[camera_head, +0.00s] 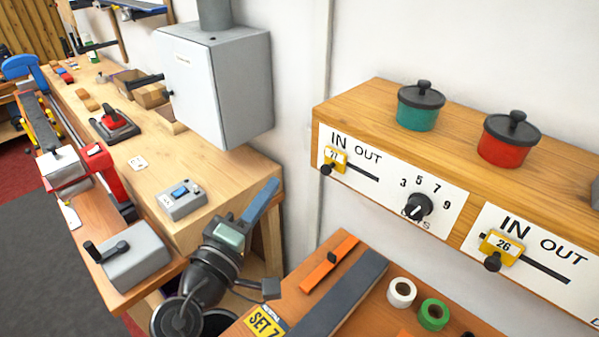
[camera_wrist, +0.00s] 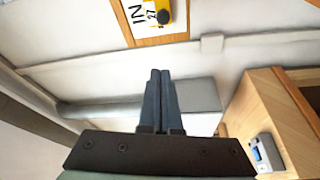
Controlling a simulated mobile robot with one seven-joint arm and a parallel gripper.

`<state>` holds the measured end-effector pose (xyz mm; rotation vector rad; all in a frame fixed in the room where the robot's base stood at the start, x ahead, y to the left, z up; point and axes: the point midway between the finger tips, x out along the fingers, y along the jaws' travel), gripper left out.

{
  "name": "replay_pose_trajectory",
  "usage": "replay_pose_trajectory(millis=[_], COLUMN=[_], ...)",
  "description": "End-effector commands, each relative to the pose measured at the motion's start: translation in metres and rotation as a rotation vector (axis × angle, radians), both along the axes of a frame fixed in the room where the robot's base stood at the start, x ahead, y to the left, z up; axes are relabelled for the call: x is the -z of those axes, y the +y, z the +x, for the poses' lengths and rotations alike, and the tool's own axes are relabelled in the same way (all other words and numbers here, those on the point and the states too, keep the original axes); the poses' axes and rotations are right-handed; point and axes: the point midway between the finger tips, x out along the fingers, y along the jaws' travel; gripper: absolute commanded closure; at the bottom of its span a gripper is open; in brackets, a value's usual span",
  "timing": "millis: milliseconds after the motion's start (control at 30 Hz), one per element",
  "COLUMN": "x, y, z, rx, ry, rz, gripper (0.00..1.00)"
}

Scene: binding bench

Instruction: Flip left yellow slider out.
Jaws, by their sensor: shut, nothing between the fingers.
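The left yellow slider (camera_head: 336,157) has a black knob and sits at the IN end of its slot on the left white panel (camera_head: 390,193). In the wrist view the left yellow slider (camera_wrist: 151,16) is at the top edge, partly cut off, beside the word IN. My gripper (camera_head: 273,184) is shut and empty, left of the panel and apart from the slider. In the wrist view the fingertips of my gripper (camera_wrist: 160,72) lie together, below the slider in the picture. A second yellow slider (camera_head: 501,246), marked 26, sits at the IN end of the right panel.
A black dial (camera_head: 416,207) is on the left panel. Green (camera_head: 419,112) and red (camera_head: 508,144) lidded pots stand on the wooden shelf (camera_head: 468,125). A grey cabinet (camera_head: 217,85) hangs at left. Below are an orange strip (camera_head: 329,265) and tape rolls (camera_head: 401,293).

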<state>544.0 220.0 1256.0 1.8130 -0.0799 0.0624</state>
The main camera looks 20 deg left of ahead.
Motion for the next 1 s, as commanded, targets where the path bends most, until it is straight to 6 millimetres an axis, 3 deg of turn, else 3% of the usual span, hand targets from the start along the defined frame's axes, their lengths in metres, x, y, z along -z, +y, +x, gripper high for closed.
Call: replay_pose_trajectory(millis=[167, 600, 800, 1000], x=[-0.006, -0.012, -0.004, 0.000], y=[-0.002, -0.003, -0.029, -0.039], z=[0.021, 0.100, 0.089, 0.085], rx=[0.004, 0.003, 0.003, 0.001], ry=[0.000, 0.001, 0.002, -0.001], rz=[0.001, 0.002, 0.000, 0.002], gripper=[1.00, 1.00, 1.00, 1.00])
